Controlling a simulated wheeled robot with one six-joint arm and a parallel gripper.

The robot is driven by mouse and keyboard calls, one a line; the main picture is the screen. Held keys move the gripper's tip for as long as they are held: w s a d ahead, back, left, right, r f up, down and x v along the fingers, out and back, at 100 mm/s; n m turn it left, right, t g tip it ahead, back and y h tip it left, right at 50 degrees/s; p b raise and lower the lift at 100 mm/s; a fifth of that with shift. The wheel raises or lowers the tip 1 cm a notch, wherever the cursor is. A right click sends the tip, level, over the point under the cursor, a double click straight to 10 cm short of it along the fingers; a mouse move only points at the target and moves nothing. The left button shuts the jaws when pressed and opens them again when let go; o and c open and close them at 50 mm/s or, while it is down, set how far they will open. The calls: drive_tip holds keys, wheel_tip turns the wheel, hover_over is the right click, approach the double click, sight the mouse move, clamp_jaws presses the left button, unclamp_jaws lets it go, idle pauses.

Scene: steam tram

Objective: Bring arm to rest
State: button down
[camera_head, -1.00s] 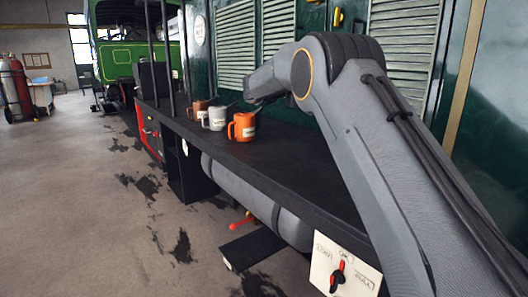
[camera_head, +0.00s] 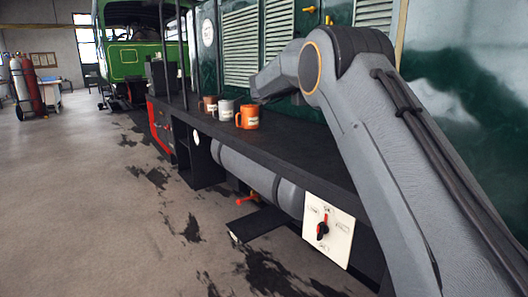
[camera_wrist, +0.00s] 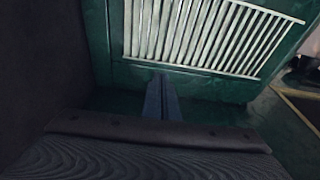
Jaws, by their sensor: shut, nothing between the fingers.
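My arm (camera_head: 370,140) reaches up from the lower right in the head view and bends at a high joint, with its far part pointing left and away. In the wrist view the fingers of my gripper (camera_wrist: 162,98) show as one narrow dark shape, shut together and empty, in front of the tram's green side and a pale louvred vent (camera_wrist: 195,35).
An orange mug (camera_head: 247,118), a white mug (camera_head: 225,110) and a brown mug (camera_head: 209,104) stand on the tram's dark ledge (camera_head: 290,142). A switch panel (camera_head: 327,231) hangs below it. Gas cylinders (camera_head: 27,86) stand far left. The floor at left is clear.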

drive_tip(key=w+a+r+n+t+y+p, duration=0.25)
drive_tip(key=w+n+t+y, duration=0.2)
drive_tip(key=n+t, duration=0.45)
drive_tip(key=s+a+f+n+g+y+p, duration=0.25)
drive_tip(key=s+f+n+y, duration=0.35)
drive_tip(key=s+f+n, duration=0.3)
drive_tip(key=s+a+f+n+g+y+p, duration=0.2)
drive_tip(key=s+a+f+n+g+y, duration=0.1)
drive_tip(key=s+f+n+y, duration=0.6)
drive_tip(key=s+d+f+n+g+p, duration=0.1)
drive_tip(key=s+f+g, duration=0.2)
drive_tip(key=s, duration=1)
drive_tip(key=s+d+f+n+g+h+p, duration=0.1)
drive_tip(key=s+f+g, duration=0.3)
drive_tip(key=s, duration=0.9)
drive_tip(key=s+d+f+n+g+h+p, duration=0.1)
drive_tip(key=s+d+f+n+g, duration=0.1)
drive_tip(key=s, duration=1.2)
wheel_tip(320, 180, down, 2)
drive_tip(key=shift+d+g, duration=0.35)
drive_tip(key=shift+g, duration=0.5)
drive_tip(key=shift+h, duration=0.25)
